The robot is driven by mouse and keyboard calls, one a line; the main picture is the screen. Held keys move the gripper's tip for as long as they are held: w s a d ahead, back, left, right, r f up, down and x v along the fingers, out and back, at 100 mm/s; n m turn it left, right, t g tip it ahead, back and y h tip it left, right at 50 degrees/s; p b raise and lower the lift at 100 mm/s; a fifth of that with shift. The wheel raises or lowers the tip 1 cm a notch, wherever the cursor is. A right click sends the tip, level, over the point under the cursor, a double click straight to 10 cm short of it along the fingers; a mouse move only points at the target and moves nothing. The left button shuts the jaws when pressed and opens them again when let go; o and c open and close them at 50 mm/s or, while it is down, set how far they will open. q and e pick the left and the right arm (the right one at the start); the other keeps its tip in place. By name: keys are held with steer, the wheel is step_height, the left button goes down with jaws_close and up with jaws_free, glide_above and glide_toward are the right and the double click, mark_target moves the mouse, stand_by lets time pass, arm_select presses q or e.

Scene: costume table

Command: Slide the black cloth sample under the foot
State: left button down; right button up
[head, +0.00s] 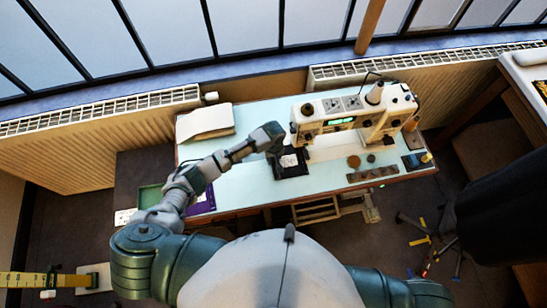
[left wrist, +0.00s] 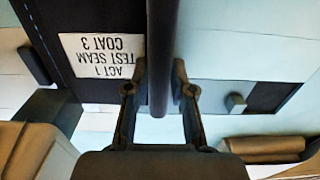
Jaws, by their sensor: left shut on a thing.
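The black cloth sample (head: 292,170) with a white label lies on the pale blue table, just left of and in front of the sewing machine's (head: 345,118) left end. In the left wrist view the cloth (left wrist: 95,14) shows its label, upside down, reading "ACT 1 TEST SEAM COAT 3". My left gripper (head: 279,147) is over the cloth's back edge, close to the machine head. Its fingers (left wrist: 160,85) are closed on a dark raised bar that appears to belong to the cloth. The foot is too small or hidden to make out. My right gripper is out of view.
A pale folder (head: 205,120) lies at the back left of the table (head: 240,187). A brown disc (head: 353,161), a drilled brown strip (head: 372,174) and a dark blue pad (head: 413,162) lie right of the cloth. A purple item (head: 203,202) is at the left edge.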

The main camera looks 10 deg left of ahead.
arm_select(q)
steer(key=c, duration=0.9)
jaws_free()
steer(key=shift+r, duration=0.1)
step_height(320, 180, up, 12)
steer(key=shift+w+f, duration=0.1)
steer(key=shift+f, duration=0.05)
